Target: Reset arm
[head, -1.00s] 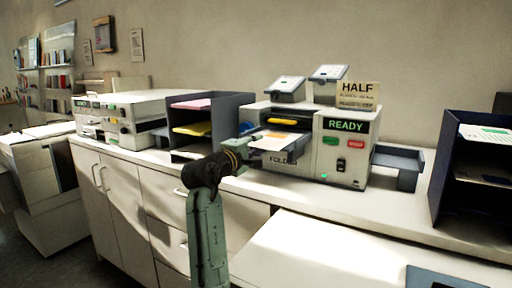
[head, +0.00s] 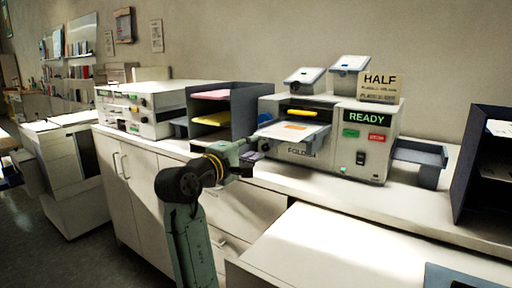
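My arm reaches up from the bottom of the head view, bent at a dark joint. My gripper (head: 250,157) is at its end, small and dark, just left of the folder machine's feed tray. Whether its fingers are open or shut is too small to tell. The folder machine (head: 340,148) has a READY display, a green and a red button, and a HALF sign (head: 380,86) on top. A white sheet with an orange mark (head: 296,127) lies on its feed tray.
A dark shelf unit (head: 243,118) with pink and yellow sheets stands left of the folder. Another machine (head: 140,108) is farther left. A grey output tray (head: 418,155) is at the folder's right, and a dark organizer (head: 478,165) beyond. A white surface (head: 330,245) in front is mostly clear.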

